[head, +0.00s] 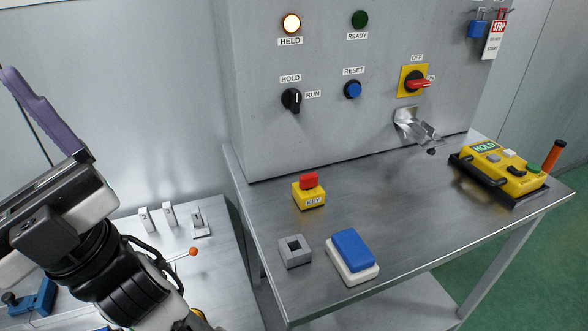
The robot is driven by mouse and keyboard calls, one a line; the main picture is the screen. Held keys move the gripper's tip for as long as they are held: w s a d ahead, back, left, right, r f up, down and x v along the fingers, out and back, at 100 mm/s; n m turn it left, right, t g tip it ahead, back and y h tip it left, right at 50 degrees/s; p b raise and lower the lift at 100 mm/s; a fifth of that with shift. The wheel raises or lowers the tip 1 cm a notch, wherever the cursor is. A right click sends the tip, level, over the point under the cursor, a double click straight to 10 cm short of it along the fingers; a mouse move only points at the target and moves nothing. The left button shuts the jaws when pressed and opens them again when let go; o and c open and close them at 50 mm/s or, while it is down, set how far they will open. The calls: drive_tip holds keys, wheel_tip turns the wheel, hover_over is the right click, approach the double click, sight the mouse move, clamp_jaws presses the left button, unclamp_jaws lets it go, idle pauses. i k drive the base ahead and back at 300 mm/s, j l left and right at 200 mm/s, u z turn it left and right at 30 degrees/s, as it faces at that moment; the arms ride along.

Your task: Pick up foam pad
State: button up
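A blue block (352,248) lies on a white rounded base (352,275) near the front edge of the steel table; it looks like the foam pad, though its material cannot be told. Nothing touches it from above. My gripper (30,105) is at the far left, pointing up and away from the table. One purple finger shows clearly; whether the fingers are open or shut is not clear.
A grey block with a square hole (295,251) sits just left of the blue block. A yellow pendant (500,168) is at right. A control panel (330,60) rises behind the table (420,215), whose middle is clear.

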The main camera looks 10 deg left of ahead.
sight(352, 258)
drive_tip(key=k+l+u, duration=0.3)
drive_tip(key=l, duration=0.3)
drive_tip(key=k+l+u, duration=0.3)
drive_tip(key=k+l, duration=0.15)
drive_tip(key=i, duration=0.5)
